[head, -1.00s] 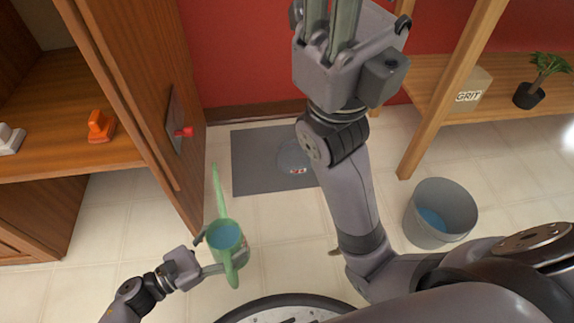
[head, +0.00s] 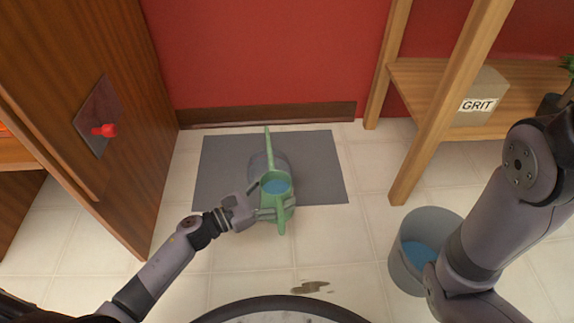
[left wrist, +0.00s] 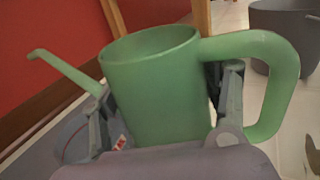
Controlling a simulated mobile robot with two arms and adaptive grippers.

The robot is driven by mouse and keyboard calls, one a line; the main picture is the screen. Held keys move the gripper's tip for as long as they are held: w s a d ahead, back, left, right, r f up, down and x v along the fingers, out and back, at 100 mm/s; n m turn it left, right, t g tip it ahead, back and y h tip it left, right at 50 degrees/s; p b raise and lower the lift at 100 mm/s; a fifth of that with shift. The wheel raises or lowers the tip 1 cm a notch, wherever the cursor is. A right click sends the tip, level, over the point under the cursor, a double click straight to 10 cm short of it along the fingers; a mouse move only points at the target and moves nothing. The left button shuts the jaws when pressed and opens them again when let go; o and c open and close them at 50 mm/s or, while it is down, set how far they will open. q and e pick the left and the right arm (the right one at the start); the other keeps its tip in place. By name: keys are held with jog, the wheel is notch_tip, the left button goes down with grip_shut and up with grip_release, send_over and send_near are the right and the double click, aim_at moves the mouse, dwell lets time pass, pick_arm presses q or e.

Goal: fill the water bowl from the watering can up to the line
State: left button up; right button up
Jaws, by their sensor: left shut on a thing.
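The green watering can (head: 277,204) has blue water inside and looks about upright. My left gripper (head: 264,203) is shut on its body. In the left wrist view the can (left wrist: 155,90) sits between the two fingers (left wrist: 165,115), with its handle to the right and spout to the left. The grey water bowl (head: 256,164) stands on the grey mat, mostly hidden behind the can, whose spout reaches across above it. In the left wrist view part of the bowl (left wrist: 72,138) shows behind a finger. My right gripper is out of view.
The grey mat (head: 325,170) lies before the red wall. A grey bucket (head: 400,270) with blue water stands at right, near a wooden shelf post (head: 425,140). A wooden cabinet panel (head: 110,190) with a red knob is at left. A brownish patch (head: 310,287) marks the floor.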

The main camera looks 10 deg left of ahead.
pick_arm(q)
jog(key=shift+f+b, duration=2.7)
jog(key=shift+f, duration=0.65)
jog(key=shift+r, duration=0.45)
jog(key=shift+s+r+n, duration=0.1)
jog(key=shift+r+n, duration=0.3)
jog(key=shift+r, duration=0.05)
jog(key=shift+r+n+g, duration=0.4)
jog(key=shift+r, duration=0.35)
jog(key=shift+s+r, duration=0.15)
jog(key=shift+r, duration=0.3)
jog(key=shift+r+n+y+p, duration=0.25)
jog(key=shift+n+y+p, duration=0.05)
jog(key=shift+p, duration=0.2)
